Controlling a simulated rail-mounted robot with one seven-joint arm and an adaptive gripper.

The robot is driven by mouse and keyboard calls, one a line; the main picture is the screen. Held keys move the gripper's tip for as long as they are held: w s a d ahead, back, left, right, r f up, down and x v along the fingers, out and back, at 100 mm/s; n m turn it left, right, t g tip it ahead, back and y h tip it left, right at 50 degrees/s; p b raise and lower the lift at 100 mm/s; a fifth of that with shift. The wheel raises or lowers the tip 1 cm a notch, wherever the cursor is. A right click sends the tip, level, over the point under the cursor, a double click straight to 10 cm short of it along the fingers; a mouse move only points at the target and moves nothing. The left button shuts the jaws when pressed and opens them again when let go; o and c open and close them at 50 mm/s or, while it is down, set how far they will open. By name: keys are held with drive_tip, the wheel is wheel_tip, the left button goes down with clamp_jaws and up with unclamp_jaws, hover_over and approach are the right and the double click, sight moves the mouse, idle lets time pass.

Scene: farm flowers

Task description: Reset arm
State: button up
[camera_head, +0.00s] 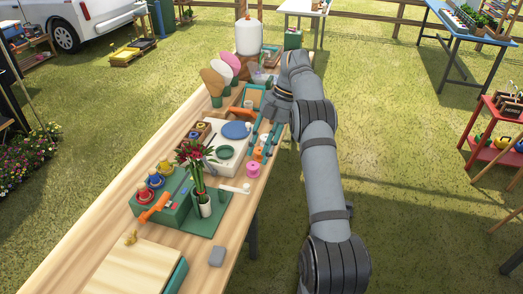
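My arm (321,165) stretches from the lower right up along the right edge of the long wooden table (105,235). Its far end bends left over the table's far part, near a teal-framed wooden tray (253,97). My gripper's fingers are hidden or too small to make out there, so I cannot tell whether they are open or shut. Red flowers with green stems (194,158) stand in a white vase (204,206) on a green mat (203,225), well nearer than the arm's end and apart from it.
The table holds a green box with coloured spools (172,201), a white tray (230,165), paper cones (213,83), a large white bottle (248,37), a pink spool (253,169) and a grey block (217,256). Grass lies open right of my arm; a red shelf (486,150) stands at far right.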

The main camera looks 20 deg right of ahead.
sight(248, 185)
drive_tip(key=shift+f, duration=0.1)
drive_tip(key=x, duration=1.2)
drive_tip(key=shift+s, duration=0.1)
